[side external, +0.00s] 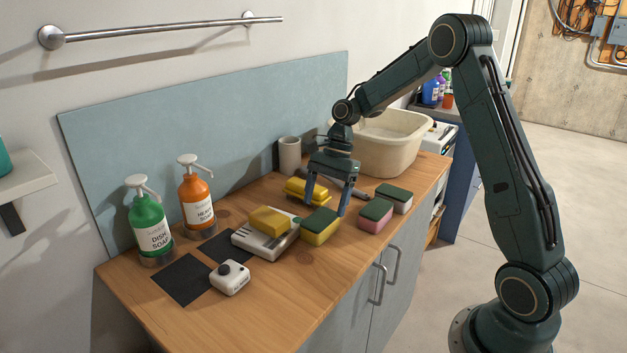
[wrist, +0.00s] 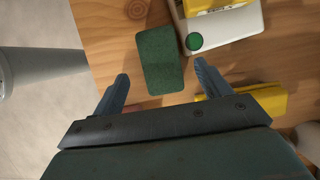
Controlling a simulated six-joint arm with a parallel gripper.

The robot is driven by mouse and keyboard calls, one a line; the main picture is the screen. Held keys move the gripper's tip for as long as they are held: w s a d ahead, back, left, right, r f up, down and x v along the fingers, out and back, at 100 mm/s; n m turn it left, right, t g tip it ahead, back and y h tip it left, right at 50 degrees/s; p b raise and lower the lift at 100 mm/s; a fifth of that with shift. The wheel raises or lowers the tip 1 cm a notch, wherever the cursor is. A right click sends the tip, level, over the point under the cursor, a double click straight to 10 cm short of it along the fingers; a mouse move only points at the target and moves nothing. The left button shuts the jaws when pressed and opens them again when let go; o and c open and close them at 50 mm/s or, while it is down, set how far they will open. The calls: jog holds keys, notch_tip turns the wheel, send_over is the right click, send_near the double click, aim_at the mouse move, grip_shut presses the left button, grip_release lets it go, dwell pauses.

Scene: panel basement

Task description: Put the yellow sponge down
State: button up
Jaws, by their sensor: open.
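A yellow sponge with a green scouring top (side external: 320,227) rests on the wooden counter, and its green top shows in the wrist view (wrist: 160,60). My gripper (side external: 326,207) is open above and beside it, fingers pointing down. In the wrist view its fingertips (wrist: 161,72) lie on either side of the sponge's width, with a gap to each side. Nothing is held. How low the fingertips are against the sponge is hard to tell.
A yellow block (side external: 268,219) sits on a white device (side external: 262,240). Another yellow object (side external: 307,190) lies behind. Pink (side external: 375,215) and white (side external: 394,198) green-topped sponges stand right. Soap bottles (side external: 151,226), dark mats (side external: 183,278) and a small white box (side external: 230,278) are left; a cream basin (side external: 382,145) is behind.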

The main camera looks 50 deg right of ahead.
aim_at(321, 218)
jog(key=shift+x, duration=1.85)
jog(key=shift+f, duration=0.1)
jog(key=c, duration=1.1)
jog(key=shift+r, duration=5.15)
